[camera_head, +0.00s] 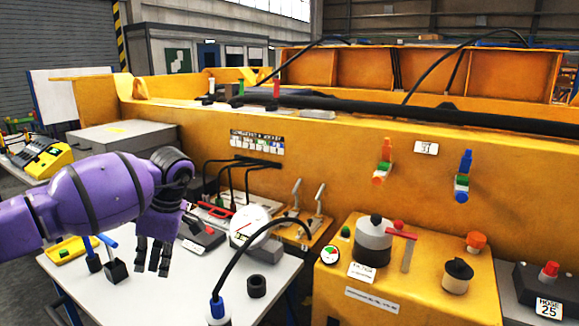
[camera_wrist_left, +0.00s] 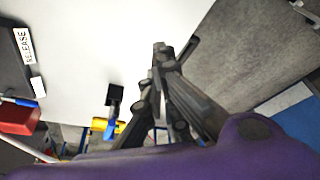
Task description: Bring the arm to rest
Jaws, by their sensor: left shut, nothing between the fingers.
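My left arm is purple and comes in from the left in the head view. Its dark left gripper (camera_head: 153,268) points down over the left part of the white table (camera_head: 185,300). The gripper is shut and empty. In the left wrist view the dark fingers of the left gripper (camera_wrist_left: 160,60) show close together, with the white table top (camera_wrist_left: 100,40) and the grey floor (camera_wrist_left: 250,50) beyond them. My right gripper is in neither view.
Black blocks with blue handles (camera_head: 115,270) and a yellow tray (camera_head: 68,249) lie left of the gripper. A dial gauge (camera_head: 249,226), a black ring (camera_head: 257,286) and a cable stand to the right. A yellow control box (camera_head: 400,275) and a large yellow casting (camera_head: 350,150) bound the table.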

